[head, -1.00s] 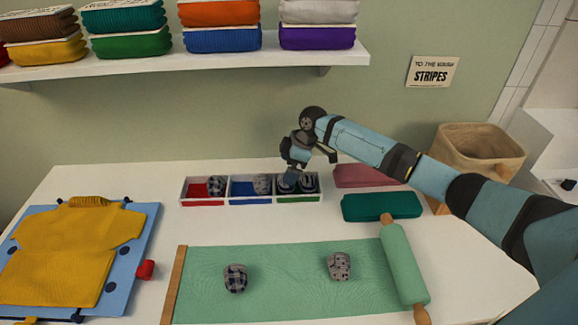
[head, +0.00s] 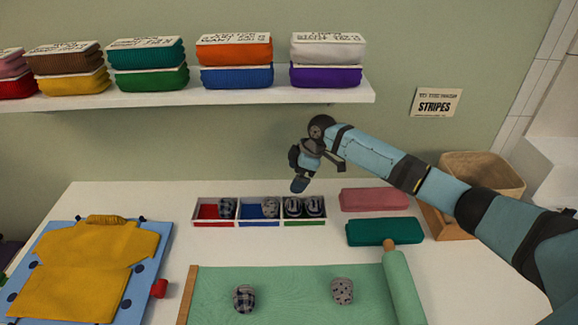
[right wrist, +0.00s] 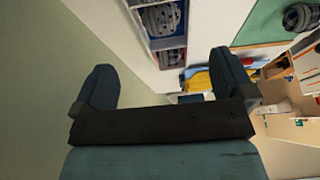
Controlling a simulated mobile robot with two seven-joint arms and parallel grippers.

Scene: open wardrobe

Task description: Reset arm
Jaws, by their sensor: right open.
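My right gripper (head: 311,180) is raised above the back of the table, over the right part of a divided tray (head: 259,223). It is open and empty; both fingers show apart in the right wrist view (right wrist: 165,85). The tray has red, blue and green compartments. A dark checked rolled item (head: 228,208) sits in the red one and a grey rolled item (head: 270,207) in the blue one. Two dark striped rolled items (head: 303,206) sit side by side in the green one. My left gripper is out of view.
A green mat (head: 290,283) at the front bears a checked roll (head: 244,298) and a spotted roll (head: 342,290). A yellow shirt (head: 90,265) lies on a blue board at left. Folded cloths (head: 384,231), a basket (head: 480,175) and a shelf (head: 200,94) surround my arm.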

